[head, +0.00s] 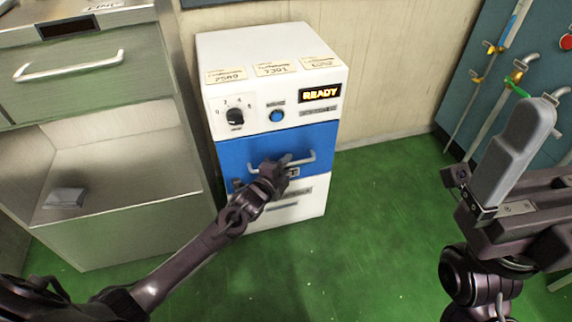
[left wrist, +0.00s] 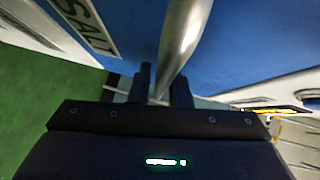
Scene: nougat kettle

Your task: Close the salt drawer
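The salt drawer (head: 240,152) is the blue front in the white cabinet, and a "SALT" label (left wrist: 88,28) shows on it in the left wrist view. I cannot tell how far it stands out. Its silver bar handle (head: 306,160) crosses the front. My left gripper (head: 282,168) is at the handle, covering part of it. In the left wrist view the handle bar (left wrist: 181,38) runs between its two fingers (left wrist: 161,88), which look closed around it. My right arm (head: 510,215) is at the right, away from the drawer; its fingertips cannot be made out.
The white cabinet (head: 265,50) has a knob (head: 235,117), a blue button (head: 277,116) and a lit READY display (head: 321,93). A metal counter (head: 130,150) with an open shelf stands at the left. Pipes and valves (head: 517,75) are at the right. The green floor (head: 385,200) between is clear.

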